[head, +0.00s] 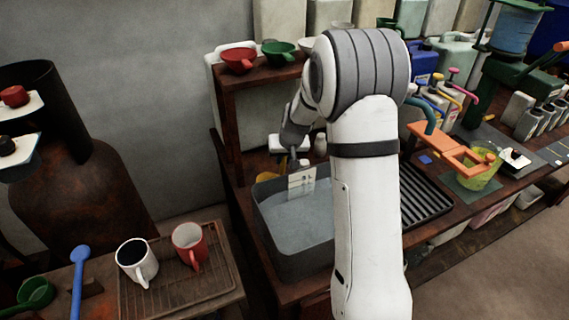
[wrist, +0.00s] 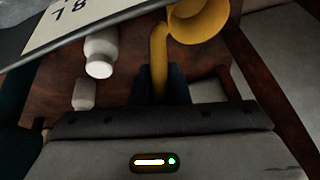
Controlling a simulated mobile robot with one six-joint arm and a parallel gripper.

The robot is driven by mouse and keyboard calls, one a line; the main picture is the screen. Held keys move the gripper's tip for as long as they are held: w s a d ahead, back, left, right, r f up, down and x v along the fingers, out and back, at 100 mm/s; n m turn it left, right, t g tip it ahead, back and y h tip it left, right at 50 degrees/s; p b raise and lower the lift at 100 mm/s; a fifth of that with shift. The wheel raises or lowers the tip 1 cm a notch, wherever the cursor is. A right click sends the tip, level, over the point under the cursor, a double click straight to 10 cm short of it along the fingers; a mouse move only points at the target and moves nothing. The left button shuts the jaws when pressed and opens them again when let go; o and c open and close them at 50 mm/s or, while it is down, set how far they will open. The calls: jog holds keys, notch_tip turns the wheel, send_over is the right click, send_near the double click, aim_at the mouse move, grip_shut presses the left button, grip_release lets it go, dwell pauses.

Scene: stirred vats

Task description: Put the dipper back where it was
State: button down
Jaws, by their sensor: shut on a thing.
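My gripper (wrist: 160,78) is shut on the handle of a yellow dipper (wrist: 202,22) in the wrist view. The dipper's round cup is at the top of that view, beyond the fingertips, with its handle running down between the dark fingers. In the head view part of the yellow dipper (head: 270,174) shows behind the grey vat (head: 262,225), below my wrist. My fingers are hidden there. I cannot tell whether the dipper touches anything.
A numbered white card (head: 301,182) stands at the vat's back edge. White bottles (wrist: 101,56) are close to the dipper in the wrist view. A wooden shelf (head: 231,100) holds red and green funnels. A blue dipper (head: 79,275) and mugs are at lower left.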

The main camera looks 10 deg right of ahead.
jog(key=shift+f, duration=1.05)
jog(key=c, duration=1.4)
grip_release()
